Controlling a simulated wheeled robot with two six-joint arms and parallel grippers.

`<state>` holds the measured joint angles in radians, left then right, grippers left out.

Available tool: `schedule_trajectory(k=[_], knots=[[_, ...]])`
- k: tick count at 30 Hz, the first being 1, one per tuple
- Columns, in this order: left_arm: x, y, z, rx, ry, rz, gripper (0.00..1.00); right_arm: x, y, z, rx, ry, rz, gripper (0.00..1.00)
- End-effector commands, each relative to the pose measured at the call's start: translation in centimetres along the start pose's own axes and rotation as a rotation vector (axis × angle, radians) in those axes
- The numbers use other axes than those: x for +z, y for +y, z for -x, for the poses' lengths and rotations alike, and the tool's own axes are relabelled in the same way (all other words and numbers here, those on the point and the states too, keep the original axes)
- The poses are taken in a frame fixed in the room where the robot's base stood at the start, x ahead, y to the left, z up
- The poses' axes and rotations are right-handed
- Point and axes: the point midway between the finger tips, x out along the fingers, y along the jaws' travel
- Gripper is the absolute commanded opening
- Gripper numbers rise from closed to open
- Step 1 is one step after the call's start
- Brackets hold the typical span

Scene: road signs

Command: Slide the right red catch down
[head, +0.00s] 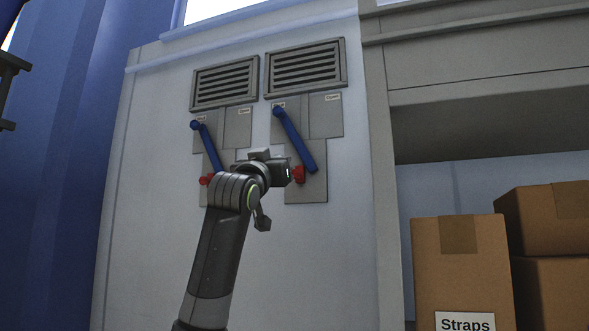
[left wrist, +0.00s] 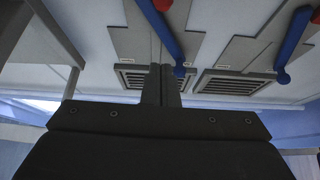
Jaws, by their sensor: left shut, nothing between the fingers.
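The right red catch (head: 298,174) sits low on the right grey wall plate (head: 305,191), beside the lower end of a blue lever (head: 294,137). My left gripper (left wrist: 162,72) is shut and empty, its fingers pointing at the wall. In the head view its wrist is in front of the plates, just left of the right catch, and its fingertips are hidden. A red catch (left wrist: 163,4) shows at the top of the left wrist view; I cannot tell whether the fingers touch it. The left red catch (head: 206,180) is beside the other blue lever (head: 207,148). My right gripper is not seen.
Two slatted vents, left (head: 224,82) and right (head: 306,69), are above the levers. A shelf post (head: 378,180) stands to the right, with cardboard boxes (head: 455,260) beyond it. A blue panel (head: 70,150) is at the left. The lower white wall is clear.

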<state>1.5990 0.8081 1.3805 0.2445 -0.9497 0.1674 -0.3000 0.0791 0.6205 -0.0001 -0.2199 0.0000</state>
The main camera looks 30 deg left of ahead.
Motion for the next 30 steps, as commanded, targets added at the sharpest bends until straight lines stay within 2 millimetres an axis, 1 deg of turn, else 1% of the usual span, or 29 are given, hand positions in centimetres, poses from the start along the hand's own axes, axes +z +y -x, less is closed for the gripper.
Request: schedule_trajectory(k=[8,11,13,17,21,30], knots=[[0.0,0.0,0.0,0.000,0.000,0.000,0.00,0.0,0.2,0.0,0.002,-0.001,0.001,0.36],[-0.1,0.0,-0.3,0.000,-0.001,0.000,0.00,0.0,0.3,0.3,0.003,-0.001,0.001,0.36],[-0.2,0.0,-0.9,0.000,-0.001,0.001,0.00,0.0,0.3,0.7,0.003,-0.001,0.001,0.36],[-0.4,0.0,-2.6,0.000,-0.003,0.000,0.00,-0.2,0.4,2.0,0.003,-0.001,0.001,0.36],[-0.5,0.0,-5.0,0.000,-0.003,0.002,0.00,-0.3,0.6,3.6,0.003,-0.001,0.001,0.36],[-0.4,0.0,-9.5,0.000,-0.004,0.001,0.00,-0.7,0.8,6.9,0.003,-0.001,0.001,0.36]])
